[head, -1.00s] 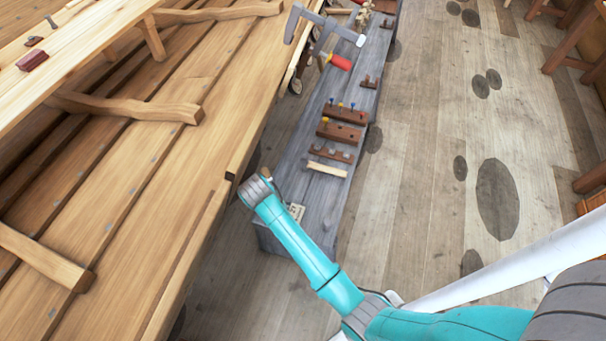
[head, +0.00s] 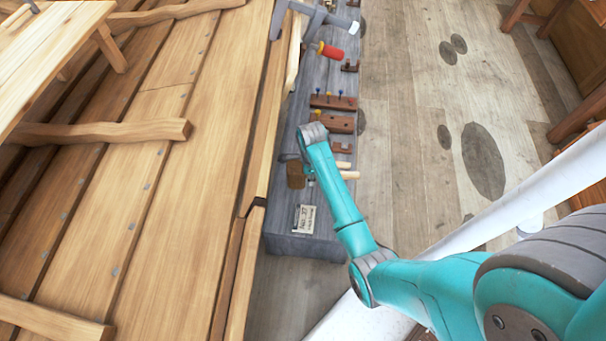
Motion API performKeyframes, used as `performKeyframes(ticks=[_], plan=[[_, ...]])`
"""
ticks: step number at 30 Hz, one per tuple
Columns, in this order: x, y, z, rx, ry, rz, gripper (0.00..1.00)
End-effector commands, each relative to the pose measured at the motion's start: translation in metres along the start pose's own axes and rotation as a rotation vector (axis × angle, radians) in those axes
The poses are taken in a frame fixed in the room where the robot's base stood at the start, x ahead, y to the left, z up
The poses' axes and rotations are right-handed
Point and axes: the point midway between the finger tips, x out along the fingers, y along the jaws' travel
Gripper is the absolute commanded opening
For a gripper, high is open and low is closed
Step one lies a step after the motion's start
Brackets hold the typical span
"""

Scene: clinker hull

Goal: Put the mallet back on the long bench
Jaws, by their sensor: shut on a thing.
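The mallet has a brown block head (head: 296,174). It shows just left of my wrist, over the near part of the long grey bench (head: 318,247). A pale handle end (head: 350,175) sticks out on the right of my arm, in line with the head; the middle is hidden behind the arm. My gripper (head: 310,179) is mostly hidden behind my teal forearm and is shut on the mallet. I cannot tell whether the mallet touches the bench top.
The planked hull (head: 170,130) borders the bench on the left; open floor lies right.

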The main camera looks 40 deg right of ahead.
Motion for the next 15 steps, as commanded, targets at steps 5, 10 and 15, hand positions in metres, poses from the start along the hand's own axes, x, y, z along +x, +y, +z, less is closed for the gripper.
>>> performKeyframes(ticks=[5, 10, 15], plan=[[0.002, -0.003, -0.009, 0.109, -0.006, -0.010, 0.00], [0.012, -0.004, -0.009, 0.119, -0.005, -0.010, 0.00], [0.032, -0.004, -0.009, 0.117, -0.005, -0.010, 0.00]])
